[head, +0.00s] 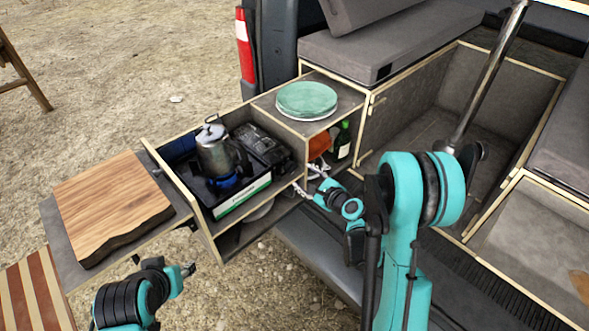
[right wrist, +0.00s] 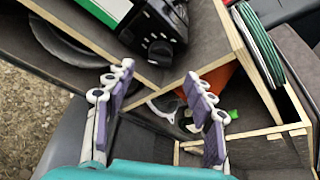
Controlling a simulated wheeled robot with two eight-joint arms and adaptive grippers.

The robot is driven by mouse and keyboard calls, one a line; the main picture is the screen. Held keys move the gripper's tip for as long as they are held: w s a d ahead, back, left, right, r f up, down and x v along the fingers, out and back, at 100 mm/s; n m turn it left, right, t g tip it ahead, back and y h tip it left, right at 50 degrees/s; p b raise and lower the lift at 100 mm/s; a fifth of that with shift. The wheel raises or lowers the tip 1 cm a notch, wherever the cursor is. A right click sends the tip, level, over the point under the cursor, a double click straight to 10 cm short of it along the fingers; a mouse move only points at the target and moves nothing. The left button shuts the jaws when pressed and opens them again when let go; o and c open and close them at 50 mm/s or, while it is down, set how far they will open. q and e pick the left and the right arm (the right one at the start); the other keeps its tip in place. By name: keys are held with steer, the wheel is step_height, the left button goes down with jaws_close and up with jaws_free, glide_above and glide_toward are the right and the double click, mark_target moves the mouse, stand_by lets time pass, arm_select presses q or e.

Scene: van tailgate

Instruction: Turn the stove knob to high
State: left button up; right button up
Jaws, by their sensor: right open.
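The black camping stove (head: 265,145) sits in the pulled-out drawer, with a metal kettle (head: 214,150) on it. In the right wrist view, the stove's black knob (right wrist: 160,50) shows on its dark front face, beside a green and white panel (right wrist: 106,8). In the head view I cannot make the knob out clearly. My right gripper (head: 312,181) is open and empty, low beside the drawer's right end. In the right wrist view its fingers (right wrist: 158,80) are spread below the knob and apart from it. My left arm is at bottom left; the state of its gripper (head: 188,270) is unclear.
The drawer's wooden edge (right wrist: 85,35) and a shelf divider lie close to the right fingers. Green plates (head: 307,98) sit on the cabinet top. A bottle (head: 342,140) and an orange item (head: 318,146) stand below. A cutting board (head: 112,205) lies at left.

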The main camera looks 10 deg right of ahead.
mark_target(293, 169)
steer(key=b+x, duration=0.2)
steer(key=x, duration=0.4)
steer(key=shift+w+f, duration=0.25)
steer(key=shift+w, duration=0.05)
steer(key=shift+w+a+f, duration=0.1)
steer(key=shift+w+a, duration=0.15)
steer(key=shift+w, duration=0.3)
